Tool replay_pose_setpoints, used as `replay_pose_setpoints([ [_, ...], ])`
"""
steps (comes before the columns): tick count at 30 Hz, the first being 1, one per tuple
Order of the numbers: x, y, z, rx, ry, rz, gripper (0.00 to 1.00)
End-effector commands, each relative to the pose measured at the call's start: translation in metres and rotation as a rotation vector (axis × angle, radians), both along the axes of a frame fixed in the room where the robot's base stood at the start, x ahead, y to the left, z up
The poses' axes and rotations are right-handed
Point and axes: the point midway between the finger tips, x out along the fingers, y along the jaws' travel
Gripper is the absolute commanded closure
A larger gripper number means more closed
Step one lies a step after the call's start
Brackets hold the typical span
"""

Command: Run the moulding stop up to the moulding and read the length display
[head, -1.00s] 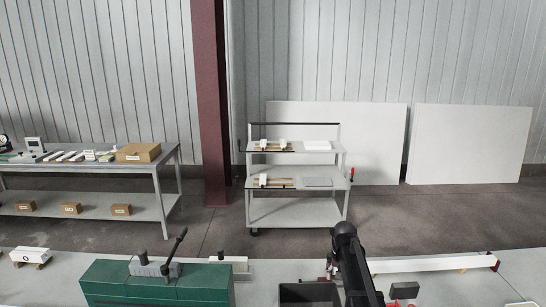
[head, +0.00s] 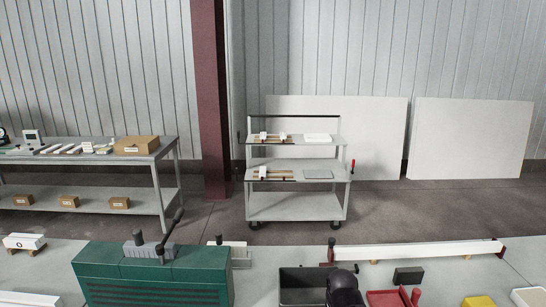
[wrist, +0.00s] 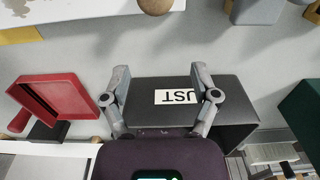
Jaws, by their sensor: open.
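A long white bar (head: 415,250), which looks like the moulding, lies across the right of the bench in the head view. A dark upright piece with a knob (head: 332,248) stands at its left end and a dark red end piece (head: 500,247) at its right end. I cannot tell which is the moulding stop. No length display is readable in either view. My gripper (wrist: 160,72) is open and empty in the wrist view, over a black bin (wrist: 235,112) with a partly hidden label ending "ST". In the head view my dark arm partly covers this bin (head: 300,278).
A green machine (head: 155,275) with a lever stands at the front left. A red tray (head: 392,298) lies right of the bin, showing also in the wrist view (wrist: 62,97). A dark block (head: 408,275) sits behind it.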

Motion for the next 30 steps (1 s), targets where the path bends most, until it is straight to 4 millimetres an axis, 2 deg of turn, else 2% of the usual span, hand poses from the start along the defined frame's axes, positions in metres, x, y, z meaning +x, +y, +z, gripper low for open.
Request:
replay_pose_setpoints([
  [29, 0.0008, -0.0001, 0.0004, 0.000, 0.000, -0.001, 0.22],
  [30, 0.0008, -0.0001, 0.0004, 0.000, 0.000, -0.001, 0.28],
])
